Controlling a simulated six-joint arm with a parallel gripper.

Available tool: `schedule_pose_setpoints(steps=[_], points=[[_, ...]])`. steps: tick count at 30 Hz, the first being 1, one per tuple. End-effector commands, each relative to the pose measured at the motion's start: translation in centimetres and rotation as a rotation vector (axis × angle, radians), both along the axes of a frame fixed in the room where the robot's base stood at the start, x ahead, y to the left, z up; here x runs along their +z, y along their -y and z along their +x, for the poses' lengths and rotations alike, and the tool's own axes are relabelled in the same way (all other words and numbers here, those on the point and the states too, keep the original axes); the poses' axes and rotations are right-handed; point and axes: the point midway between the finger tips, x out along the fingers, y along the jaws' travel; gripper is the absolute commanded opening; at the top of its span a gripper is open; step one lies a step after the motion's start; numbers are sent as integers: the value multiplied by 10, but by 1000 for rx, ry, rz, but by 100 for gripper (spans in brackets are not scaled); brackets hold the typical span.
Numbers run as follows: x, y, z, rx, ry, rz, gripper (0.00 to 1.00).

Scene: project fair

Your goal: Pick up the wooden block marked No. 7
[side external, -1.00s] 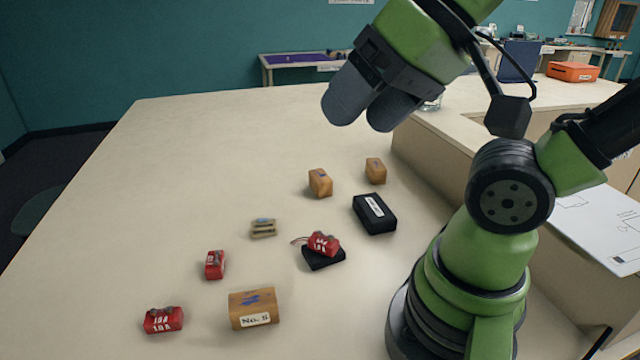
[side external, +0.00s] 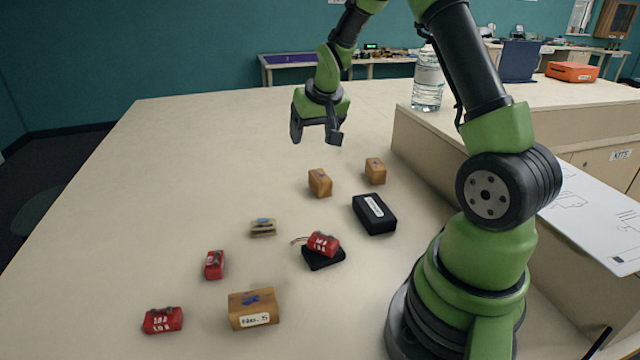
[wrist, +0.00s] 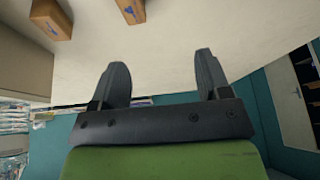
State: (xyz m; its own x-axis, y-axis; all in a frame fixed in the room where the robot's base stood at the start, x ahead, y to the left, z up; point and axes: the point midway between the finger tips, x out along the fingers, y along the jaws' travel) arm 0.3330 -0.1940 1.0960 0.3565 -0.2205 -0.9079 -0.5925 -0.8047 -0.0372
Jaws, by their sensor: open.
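Three wooden blocks show on the table in the side external view. The near block (side external: 254,309) carries a label that reads No. 5. Two smaller-looking blocks stand farther back, one at the middle (side external: 320,183) and one to its right (side external: 375,171); no number can be read on either. My gripper (side external: 316,138) is open and empty above the table, beyond these two blocks. In the wrist view my gripper (wrist: 162,78) has its fingers spread with nothing between them. Two wooden blocks, one at the top left (wrist: 51,18) and one at the top (wrist: 131,10), show blue marks.
Red parts lie at the front left (side external: 163,320), farther back (side external: 214,265) and on a black piece (side external: 323,258). A black labelled box (side external: 374,214) and a small tan stack (side external: 263,228) lie nearby. A water bottle (side external: 428,80) stands on the raised ledge. The table's left side is clear.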

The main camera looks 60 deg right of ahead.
Motion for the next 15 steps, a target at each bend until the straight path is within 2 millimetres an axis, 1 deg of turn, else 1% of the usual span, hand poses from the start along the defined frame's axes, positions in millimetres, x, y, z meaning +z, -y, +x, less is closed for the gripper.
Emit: schedule_pose_setpoints(steps=[1, 4, 7, 10, 15], points=[[-20, 14, 0, -17, -20, 2, 70], [-48, 33, -1, -33, -40, -3, 70], [-64, 44, -3, -41, -49, -7, 70], [-76, 49, -3, -44, -55, -6, 70], [-99, 54, 4, -44, -56, -5, 70]])
